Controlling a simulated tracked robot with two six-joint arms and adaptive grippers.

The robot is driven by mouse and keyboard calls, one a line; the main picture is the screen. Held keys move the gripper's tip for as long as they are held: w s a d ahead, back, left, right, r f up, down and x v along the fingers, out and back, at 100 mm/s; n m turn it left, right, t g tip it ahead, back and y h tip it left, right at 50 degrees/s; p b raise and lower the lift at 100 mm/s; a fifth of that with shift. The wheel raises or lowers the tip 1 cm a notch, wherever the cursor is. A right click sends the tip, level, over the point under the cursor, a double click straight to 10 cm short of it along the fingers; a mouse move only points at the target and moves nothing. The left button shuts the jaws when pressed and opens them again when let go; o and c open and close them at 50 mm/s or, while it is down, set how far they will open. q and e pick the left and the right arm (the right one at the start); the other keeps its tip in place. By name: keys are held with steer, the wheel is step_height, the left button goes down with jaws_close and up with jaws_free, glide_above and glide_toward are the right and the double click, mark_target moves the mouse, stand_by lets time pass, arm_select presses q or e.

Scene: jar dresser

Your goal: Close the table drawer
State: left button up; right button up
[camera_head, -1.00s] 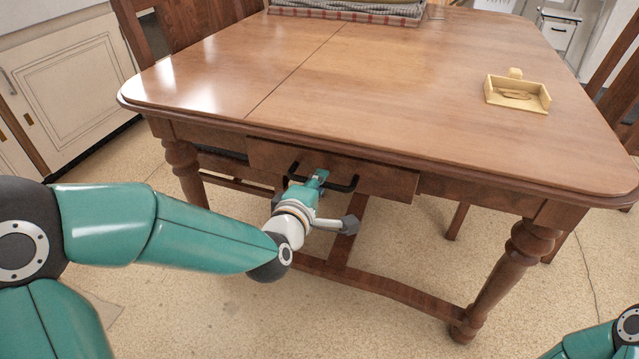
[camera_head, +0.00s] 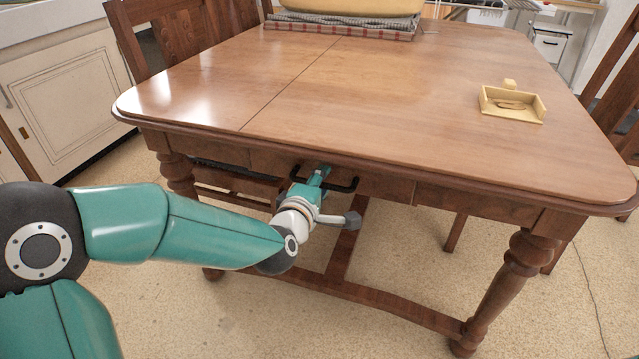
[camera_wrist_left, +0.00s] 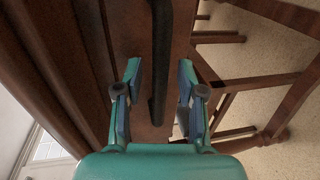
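The wooden table drawer (camera_head: 385,186) sits under the table's front edge, its front nearly in line with the apron; whether it is fully flush is hard to tell. Its black bar handle (camera_head: 343,187) runs across the front. My left gripper (camera_head: 318,176) is at the handle. In the left wrist view, the fingers of this gripper (camera_wrist_left: 158,92) are spread open on either side of the handle bar (camera_wrist_left: 161,45), with gaps on both sides. The drawer front (camera_wrist_left: 120,30) lies just ahead of the fingers. My right gripper is out of view.
The wooden table (camera_head: 400,95) holds a small yellow tray (camera_head: 512,104) at right and a checked cloth (camera_head: 340,27) under a yellow object at the back. Table legs and a low stretcher (camera_head: 385,306) stand below. Chairs are at left and right.

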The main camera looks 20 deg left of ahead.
arm_select(q)
steer(key=shift+s, duration=0.1)
steer(key=v, duration=0.7)
steer(key=shift+s, duration=0.15)
stand_by(0.3)
